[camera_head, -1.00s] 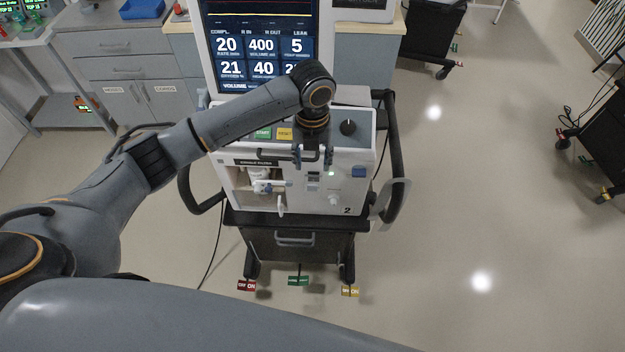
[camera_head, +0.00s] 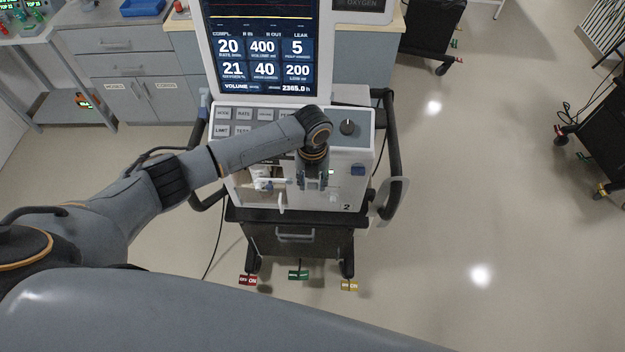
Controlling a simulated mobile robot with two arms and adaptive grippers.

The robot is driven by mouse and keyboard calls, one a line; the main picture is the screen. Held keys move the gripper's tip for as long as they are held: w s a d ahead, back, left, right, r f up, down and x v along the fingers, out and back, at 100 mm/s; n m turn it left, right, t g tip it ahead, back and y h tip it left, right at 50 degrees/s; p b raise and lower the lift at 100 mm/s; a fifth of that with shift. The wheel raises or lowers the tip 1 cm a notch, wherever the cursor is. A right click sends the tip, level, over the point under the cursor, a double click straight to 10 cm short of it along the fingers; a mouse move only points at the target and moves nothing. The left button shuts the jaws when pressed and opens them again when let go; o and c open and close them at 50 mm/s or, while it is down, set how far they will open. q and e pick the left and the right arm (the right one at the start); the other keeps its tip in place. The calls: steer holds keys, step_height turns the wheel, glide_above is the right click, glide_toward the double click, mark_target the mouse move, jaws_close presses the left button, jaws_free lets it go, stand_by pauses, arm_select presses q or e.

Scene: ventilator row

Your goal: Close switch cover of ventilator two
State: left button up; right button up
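Ventilator two (camera_head: 350,190) stands in the middle of the head view, a white unit with a "2" at the lower right of its front. My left gripper (camera_head: 313,184) points down in front of the middle of that front panel. It covers the small switch area there, so the switch and its cover are hidden and I cannot tell the cover's position or any contact. The gripper's finger spread is unclear at this angle. My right gripper is not in view.
The screen (camera_head: 262,50) rises above the button panel, with a black knob (camera_head: 347,127) at right. An open bay (camera_head: 262,180) lies left of the gripper, a blue port (camera_head: 358,169) right. Black side handles (camera_head: 394,150) flank the unit.

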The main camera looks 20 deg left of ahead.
arm_select(q)
jaws_close()
